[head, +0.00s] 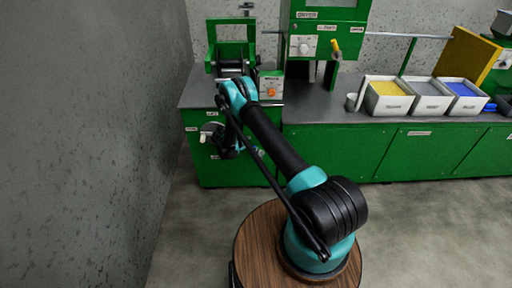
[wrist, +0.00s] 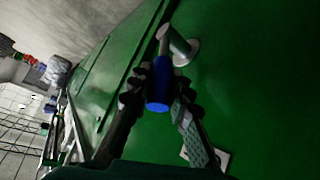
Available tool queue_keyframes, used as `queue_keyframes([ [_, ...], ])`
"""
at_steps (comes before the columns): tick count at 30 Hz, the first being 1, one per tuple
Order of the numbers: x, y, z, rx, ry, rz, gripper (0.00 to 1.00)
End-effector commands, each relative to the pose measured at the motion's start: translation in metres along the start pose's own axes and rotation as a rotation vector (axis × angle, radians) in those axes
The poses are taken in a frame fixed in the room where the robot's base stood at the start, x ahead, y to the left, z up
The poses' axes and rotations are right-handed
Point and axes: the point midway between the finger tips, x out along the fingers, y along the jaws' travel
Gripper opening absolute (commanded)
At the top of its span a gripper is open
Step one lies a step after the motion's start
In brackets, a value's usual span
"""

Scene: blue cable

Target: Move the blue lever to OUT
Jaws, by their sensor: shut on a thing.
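The blue lever shows in the wrist view as a blue cylindrical grip (wrist: 158,88) on a grey metal arm, joined to a round pale hub (wrist: 184,48) on a green panel. My gripper (wrist: 156,92) has one dark finger on each side of the blue grip and is shut on it. In the head view my gripper (head: 229,143) is at the left front of the green cabinet, beside the pale hub (head: 211,130). The blue grip is hidden there behind my gripper. Small white labels surround the hub, but their words are too small to read.
A grey wall (head: 90,140) stands close on the left. The green cabinet (head: 340,150) runs to the right, with white bins of yellow, grey and blue material (head: 390,104) on its counter. A green machine (head: 318,45) stands at the back. The floor in front is clear.

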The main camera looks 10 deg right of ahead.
Motion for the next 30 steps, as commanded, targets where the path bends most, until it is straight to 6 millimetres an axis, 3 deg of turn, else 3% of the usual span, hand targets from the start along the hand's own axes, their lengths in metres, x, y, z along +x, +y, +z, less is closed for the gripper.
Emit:
queue_keyframes([
  [15,-0.0030,0.0038,0.0038,-0.007,0.017,0.010,0.00],
  [16,-0.0030,0.0037,0.0038,-0.007,0.017,0.010,0.21],
  [21,-0.0026,0.0037,0.0037,-0.007,0.016,0.010,0.40],
  [30,-0.0035,0.0035,0.0037,-0.006,0.016,0.009,0.40],
])
